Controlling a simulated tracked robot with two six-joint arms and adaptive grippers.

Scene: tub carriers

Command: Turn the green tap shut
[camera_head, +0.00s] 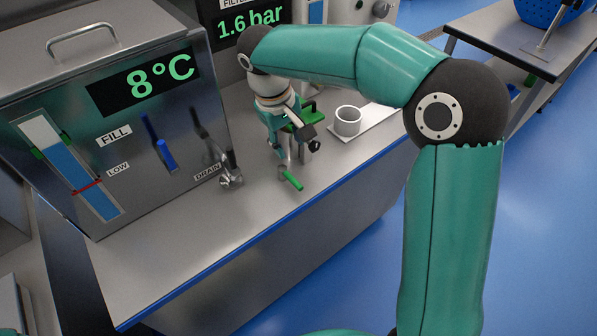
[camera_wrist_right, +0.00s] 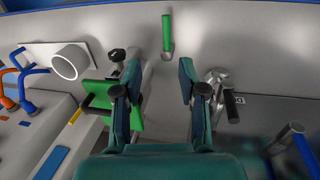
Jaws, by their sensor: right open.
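The green tap's lever (camera_head: 291,180) stands out over the counter towards its front edge, on a small grey metal stem. It also shows in the right wrist view (camera_wrist_right: 167,33), upright in the picture at the top middle, beyond my fingertips. My right gripper (camera_head: 293,146) hangs over the counter just behind the lever. In the wrist view the right gripper (camera_wrist_right: 158,80) has its fingers wide apart with nothing between them, and the lever is apart from both. My left gripper is not in view.
A metal tank (camera_head: 110,110) with a blue lever (camera_head: 165,154) stands left. A metal drain tap (camera_head: 230,178) with a black handle is near the gripper. A green block (camera_wrist_right: 125,112) sits beside my left-hand finger.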

